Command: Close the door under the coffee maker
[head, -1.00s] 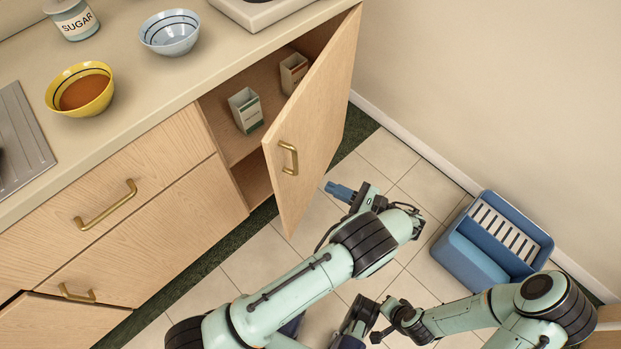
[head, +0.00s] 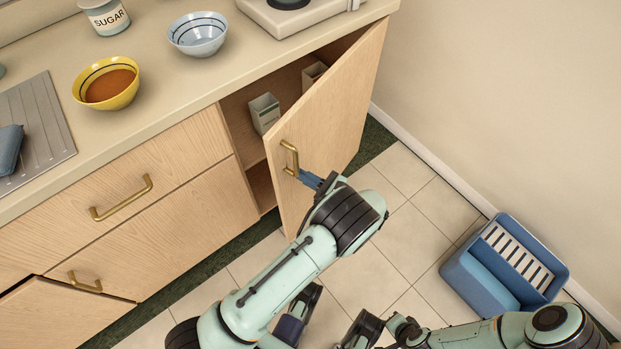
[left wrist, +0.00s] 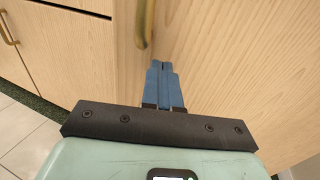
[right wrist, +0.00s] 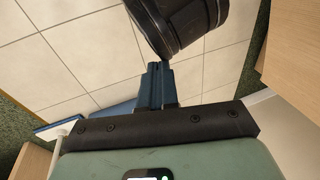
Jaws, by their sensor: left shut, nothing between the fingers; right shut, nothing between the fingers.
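The wooden cabinet door (head: 335,125) stands partly open at the right end of the counter, below the appliance base (head: 295,12) at the top edge. Its brass handle (head: 289,158) is on the outer face near the free edge. My left gripper (head: 310,180) is shut and empty, its blue fingertips at the door's outer face just below the handle. In the left wrist view the fingertips (left wrist: 162,68) are close to the wood under the handle (left wrist: 145,22); contact cannot be told. My right gripper (right wrist: 156,70) is shut and empty, pointing over floor tiles.
Two small boxes, one green and white (head: 264,112) and one brown (head: 313,74), stand inside the cabinet. A blue bin (head: 485,280) is on the floor at right. Bowls (head: 105,84) and a sugar jar (head: 105,16) stand on the counter. Tiles between door and bin are clear.

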